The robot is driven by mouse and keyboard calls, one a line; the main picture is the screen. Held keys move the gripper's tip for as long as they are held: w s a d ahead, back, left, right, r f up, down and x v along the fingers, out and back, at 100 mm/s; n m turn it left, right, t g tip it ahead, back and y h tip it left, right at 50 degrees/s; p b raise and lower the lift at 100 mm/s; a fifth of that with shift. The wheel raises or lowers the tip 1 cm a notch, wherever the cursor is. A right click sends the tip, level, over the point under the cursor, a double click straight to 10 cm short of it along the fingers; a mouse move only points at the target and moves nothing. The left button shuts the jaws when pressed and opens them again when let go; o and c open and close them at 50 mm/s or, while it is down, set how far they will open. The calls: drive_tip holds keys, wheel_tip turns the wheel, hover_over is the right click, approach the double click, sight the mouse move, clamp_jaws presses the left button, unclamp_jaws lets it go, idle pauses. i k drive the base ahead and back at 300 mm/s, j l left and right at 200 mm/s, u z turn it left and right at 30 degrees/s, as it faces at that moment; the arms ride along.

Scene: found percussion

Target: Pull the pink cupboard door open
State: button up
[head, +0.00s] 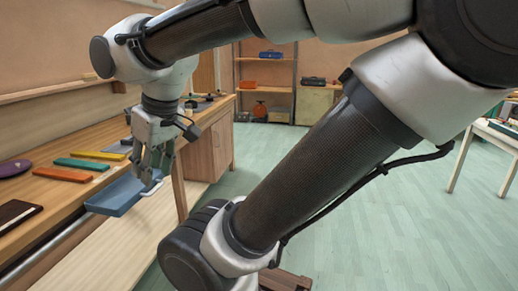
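No door that is clearly pink shows in the head view. A brown wooden cupboard (217,148) stands under the far end of the workbench, and part of its front is in view. My gripper (153,172) hangs pointing down at the bench's front edge, in front of a blue tray (117,194) in the picture. Its fingers look apart, with nothing seen between them. It is well away from the brown cupboard. My arm crosses the upper and right parts of the view and hides much of the room behind it.
The workbench (70,215) on the left carries orange (62,174), green (81,164) and yellow (97,155) bars and a dark block (17,213). Shelves (265,61) and a pale cabinet (313,104) stand at the back. A white table (492,135) is at right. Green floor is open between.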

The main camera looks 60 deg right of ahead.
sight(220, 131)
drive_tip(key=z, duration=1.65)
drive_tip(key=i+l+z, duration=0.15)
drive_tip(key=i, duration=3.6)
